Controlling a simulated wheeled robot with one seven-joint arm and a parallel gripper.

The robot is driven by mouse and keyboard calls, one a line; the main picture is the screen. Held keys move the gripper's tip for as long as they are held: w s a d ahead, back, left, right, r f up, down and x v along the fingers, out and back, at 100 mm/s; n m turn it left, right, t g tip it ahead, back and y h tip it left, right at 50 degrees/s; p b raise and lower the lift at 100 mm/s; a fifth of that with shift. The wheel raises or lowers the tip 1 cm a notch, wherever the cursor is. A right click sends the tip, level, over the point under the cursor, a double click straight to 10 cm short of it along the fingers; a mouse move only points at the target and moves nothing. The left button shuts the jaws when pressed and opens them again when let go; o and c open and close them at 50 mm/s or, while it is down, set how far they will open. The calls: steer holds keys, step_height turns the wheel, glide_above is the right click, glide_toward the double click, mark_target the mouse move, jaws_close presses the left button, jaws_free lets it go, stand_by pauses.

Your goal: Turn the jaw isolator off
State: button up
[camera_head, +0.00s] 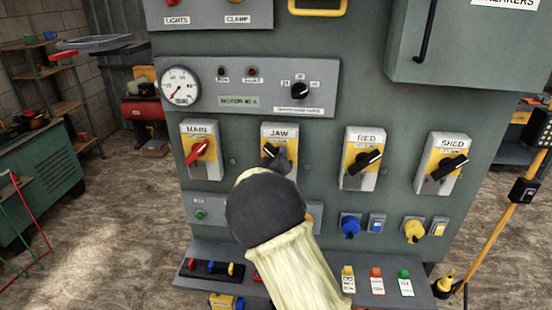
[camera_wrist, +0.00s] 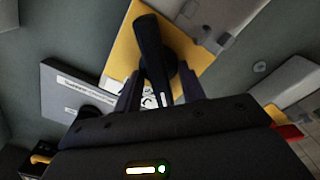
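The jaw isolator (camera_head: 279,140) is a yellow-faced switch box labelled JAW, second from left in the row of isolators. Its black handle (camera_head: 270,151) shows at a slant, partly hidden by my gripper (camera_head: 281,163). In the wrist view, the yellow plate (camera_wrist: 122,58) fills the top middle and the black handle (camera_wrist: 152,52) stands out from it. My gripper (camera_wrist: 160,88) is at the handle, with one finger on each side. Gaps seem to show between the fingers and the handle, so the fingers look open around it. Whether either finger touches it is unclear.
Neighbouring isolators are MAIN (camera_head: 197,150) with a red handle, RED (camera_head: 363,158) and SHED (camera_head: 442,162). A gauge panel (camera_head: 330,75) sits above. A ledge (camera_head: 200,250) with small coloured parts lies below. My arm hides the panel's lower middle.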

steer(key=shift+s, duration=0.1)
steer(key=s+b, duration=0.4)
steer(key=s, duration=1.3)
steer(key=shift+a+b, duration=0.3)
steer(key=shift+b, duration=0.05)
steer(key=shift+s+f, duration=0.1)
